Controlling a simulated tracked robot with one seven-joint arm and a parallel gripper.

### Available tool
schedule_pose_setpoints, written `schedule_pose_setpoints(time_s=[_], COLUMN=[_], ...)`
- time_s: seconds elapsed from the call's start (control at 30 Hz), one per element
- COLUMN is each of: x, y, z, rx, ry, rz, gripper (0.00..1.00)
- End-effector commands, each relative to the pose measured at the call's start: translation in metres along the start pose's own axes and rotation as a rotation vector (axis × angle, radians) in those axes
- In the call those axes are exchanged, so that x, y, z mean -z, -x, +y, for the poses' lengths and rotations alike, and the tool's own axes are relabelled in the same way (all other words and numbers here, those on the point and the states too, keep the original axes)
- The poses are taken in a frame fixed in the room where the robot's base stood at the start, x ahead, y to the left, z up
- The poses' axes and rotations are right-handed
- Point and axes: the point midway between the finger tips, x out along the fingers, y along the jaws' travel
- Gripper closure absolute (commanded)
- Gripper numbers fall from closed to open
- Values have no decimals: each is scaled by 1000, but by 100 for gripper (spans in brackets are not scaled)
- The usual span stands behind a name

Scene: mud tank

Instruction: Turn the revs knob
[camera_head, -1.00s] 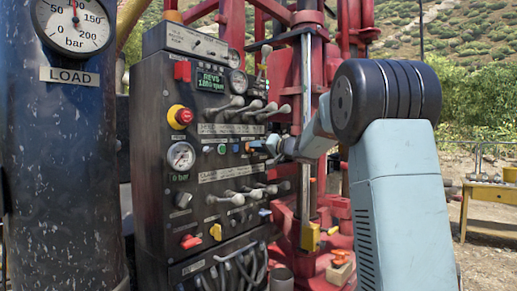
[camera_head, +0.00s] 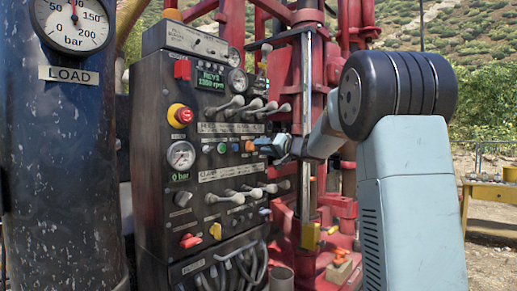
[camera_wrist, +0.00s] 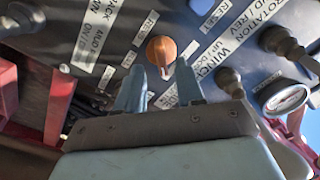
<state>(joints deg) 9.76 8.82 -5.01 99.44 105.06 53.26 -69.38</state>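An orange knob (camera_wrist: 161,50) shows in the wrist view on the dark control panel. In the head view an orange knob (camera_head: 249,146) is at the right end of the middle row, beside a green button (camera_head: 222,148). Contact cannot be told. In the head view my gripper (camera_head: 262,146) is close to the knob and partly covers it. A green REVS display (camera_head: 210,78) sits high on the panel.
Lever rows lie above (camera_head: 255,108) and below (camera_head: 243,193) the knob row. A red emergency button (camera_head: 180,115) and a pressure gauge (camera_head: 181,155) are to the left. A dark LOAD cylinder (camera_head: 65,170) stands at far left. Red rig framework (camera_head: 340,210) is behind my arm.

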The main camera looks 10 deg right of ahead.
Motion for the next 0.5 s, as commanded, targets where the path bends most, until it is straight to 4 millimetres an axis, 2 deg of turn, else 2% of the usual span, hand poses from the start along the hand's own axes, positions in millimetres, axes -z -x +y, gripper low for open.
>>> schedule_pose_setpoints(time_s=[0.3,0.5], x=[1,0], y=[65,93], z=[1,1], rx=[-2,-1], ry=[1,0], rz=[2,1], gripper=[63,63])
